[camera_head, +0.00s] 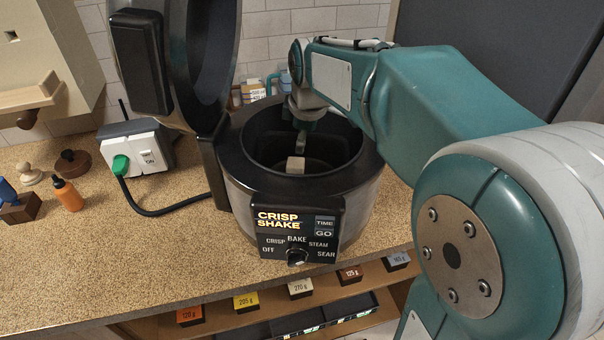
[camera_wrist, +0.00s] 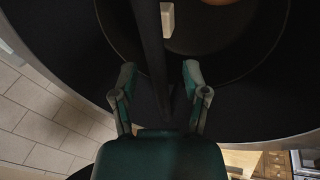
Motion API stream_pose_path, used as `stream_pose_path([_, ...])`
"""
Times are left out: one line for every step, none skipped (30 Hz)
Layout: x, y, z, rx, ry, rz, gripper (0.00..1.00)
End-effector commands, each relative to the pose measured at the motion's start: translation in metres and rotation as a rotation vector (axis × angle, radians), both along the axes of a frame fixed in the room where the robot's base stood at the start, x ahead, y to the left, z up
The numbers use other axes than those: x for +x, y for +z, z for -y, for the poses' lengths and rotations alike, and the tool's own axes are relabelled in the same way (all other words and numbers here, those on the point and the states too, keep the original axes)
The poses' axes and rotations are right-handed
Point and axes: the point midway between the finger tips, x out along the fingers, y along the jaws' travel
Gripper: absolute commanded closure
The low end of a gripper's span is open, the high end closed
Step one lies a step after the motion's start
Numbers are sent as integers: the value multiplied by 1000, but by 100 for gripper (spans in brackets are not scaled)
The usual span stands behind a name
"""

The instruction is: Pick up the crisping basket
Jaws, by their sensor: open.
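The crisping basket appears to be the dark round vessel inside the cooker. In the wrist view, its dark bar-like handle (camera_wrist: 151,50) runs down between my fingers. My gripper (camera_wrist: 160,70) is open, with one finger on each side of that bar and a gap to both. In the head view, my gripper (camera_head: 301,138) reaches down into the open cooker (camera_head: 230,170). A pale block (camera_head: 296,165) lies inside, below the fingers, and shows at the top of the wrist view (camera_wrist: 167,20). The handle is hard to make out in the head view.
The cooker's lid (camera_head: 215,60) stands open at its left. A socket box (camera_head: 140,148) with a green plug and black cable sits left of it. An orange bottle (camera_head: 67,194) and small wooden items stand further left. The front-left counter (camera_head: 120,255) is clear.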

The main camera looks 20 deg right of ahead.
Motion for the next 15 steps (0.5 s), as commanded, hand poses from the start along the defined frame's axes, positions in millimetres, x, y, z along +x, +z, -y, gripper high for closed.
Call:
stream_pose_path([0, 0, 0, 0, 0, 0, 41])
stream_pose_path([0, 0, 0, 0, 0, 0, 41])
stream_pose_path([0, 0, 0, 0, 0, 0, 41])
stream_pose_path([0, 0, 0, 0, 0, 0, 41])
stream_pose_path([0, 0, 0, 0, 0, 0, 41])
stream_pose_path([0, -1, 0, 0, 0, 0, 41])
stream_pose_path([0, -1, 0, 0, 0, 0, 41])
stream_pose_path([0, -1, 0, 0, 0, 0, 41])
stream_pose_path([0, -2, 0, 0, 0, 0, 41])
stream_pose_path([0, -2, 0, 0, 0, 0, 41])
stream_pose_path([0, -3, 0, 0, 0, 0, 41])
stream_pose_path([0, -3, 0, 0, 0, 0, 41])
stream_pose_path([0, -3, 0, 0, 0, 0, 41])
stream_pose_path([0, -4, 0, 0, 0, 0, 41])
stream_pose_path([0, -4, 0, 0, 0, 0, 41])
